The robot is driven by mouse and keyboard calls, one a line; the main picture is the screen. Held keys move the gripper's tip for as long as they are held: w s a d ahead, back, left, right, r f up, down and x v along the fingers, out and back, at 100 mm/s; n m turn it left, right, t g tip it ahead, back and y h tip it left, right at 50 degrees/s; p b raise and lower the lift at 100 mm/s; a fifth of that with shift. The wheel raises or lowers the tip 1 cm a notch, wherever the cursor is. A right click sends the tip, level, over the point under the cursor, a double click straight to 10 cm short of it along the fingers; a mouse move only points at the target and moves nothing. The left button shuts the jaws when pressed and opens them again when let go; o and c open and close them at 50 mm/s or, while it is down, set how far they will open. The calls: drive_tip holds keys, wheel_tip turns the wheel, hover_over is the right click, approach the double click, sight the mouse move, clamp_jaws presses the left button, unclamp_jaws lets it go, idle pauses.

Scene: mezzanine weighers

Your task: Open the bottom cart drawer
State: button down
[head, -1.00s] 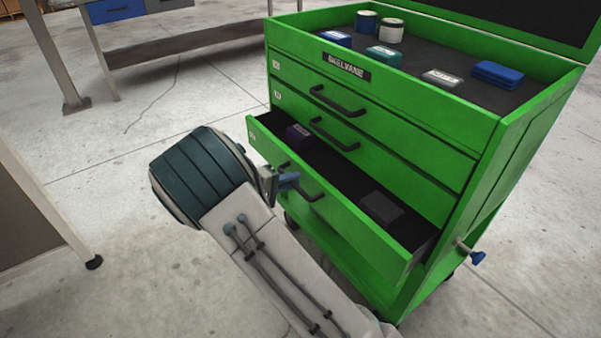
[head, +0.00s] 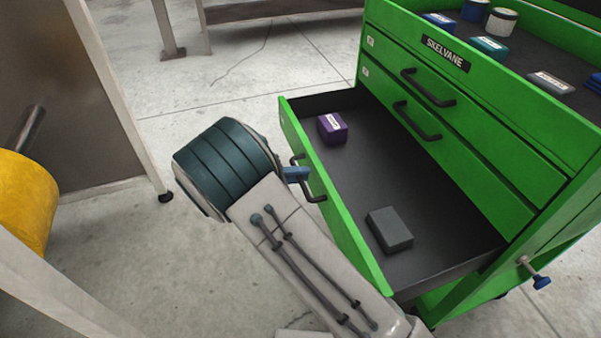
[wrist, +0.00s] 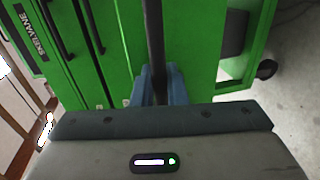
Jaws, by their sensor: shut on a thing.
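The green cart (head: 480,140) stands at the right in the head view, with a "SKELVANE" label on its front. Its bottom drawer (head: 350,225) is pulled far out, and the two drawers above it are shut. The open drawer holds a purple box (head: 332,128) and a dark grey box (head: 390,229). My gripper (head: 297,174) is at the front of the bottom drawer, shut on its black handle (head: 316,197). In the wrist view the blue fingers (wrist: 158,88) close around the dark handle bar (wrist: 154,40). My wrist partly hides the drawer front.
Small boxes (head: 488,48) and cans (head: 501,21) lie on the cart's top. A blue-knobbed lever (head: 540,281) sticks out low on the cart's right side. A yellow cylinder (head: 25,200) and a table leg stand close at the left. Bare floor lies between.

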idle(0.3)
drive_tip(key=c, duration=1.5)
unclamp_jaws()
drive_tip(key=shift+c, duration=0.2)
drive_tip(key=shift+a, duration=0.1)
drive_tip(key=p+v, duration=0.2)
drive_tip(key=v, duration=1.1)
drive_tip(key=shift+a, duration=0.3)
drive_tip(key=shift+s, duration=0.1)
